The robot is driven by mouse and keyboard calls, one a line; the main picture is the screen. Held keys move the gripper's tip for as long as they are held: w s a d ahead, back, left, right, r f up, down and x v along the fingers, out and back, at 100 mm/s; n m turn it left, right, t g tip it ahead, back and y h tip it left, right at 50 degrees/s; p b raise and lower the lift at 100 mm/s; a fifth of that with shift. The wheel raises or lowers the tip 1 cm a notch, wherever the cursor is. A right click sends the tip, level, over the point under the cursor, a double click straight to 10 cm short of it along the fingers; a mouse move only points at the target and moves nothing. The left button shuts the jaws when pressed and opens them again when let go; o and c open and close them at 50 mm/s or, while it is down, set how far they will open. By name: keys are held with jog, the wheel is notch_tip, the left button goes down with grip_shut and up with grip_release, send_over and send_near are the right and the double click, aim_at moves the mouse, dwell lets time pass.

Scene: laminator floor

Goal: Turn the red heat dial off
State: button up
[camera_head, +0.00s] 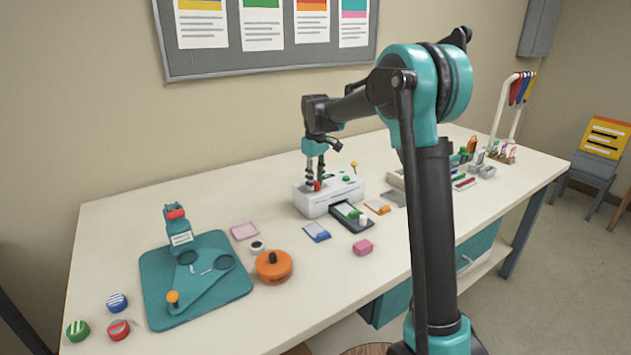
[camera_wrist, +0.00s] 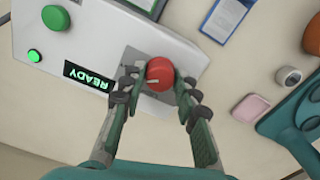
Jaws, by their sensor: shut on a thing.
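The red heat dial (camera_wrist: 160,74) sits on a grey plate on the white laminator (camera_wrist: 90,30). A short pale pointer mark shows on the dial's face in the wrist view. My gripper (camera_wrist: 159,88) is shut on the dial, with one finger on each side of it. In the head view my gripper (camera_head: 316,184) reaches down from above onto the left end of the laminator (camera_head: 318,204), where the red dial (camera_head: 318,186) shows between the fingers. A lit display reading READY (camera_wrist: 89,77) is beside the dial.
The laminator also has a green button (camera_wrist: 56,18), a small green light (camera_wrist: 34,55) and a yellow-topped lever (camera_head: 354,166). A dark tray (camera_head: 351,218) lies in front of it. An orange round container (camera_head: 273,267) and teal mat (camera_head: 160,262) are to the left.

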jog(key=shift+n, duration=3.4)
jog(key=o, duration=1.2)
jog(key=shift+c, duration=0.2)
notch_tip(320, 180, up, 12)
jog(key=shift+s, duration=0.1)
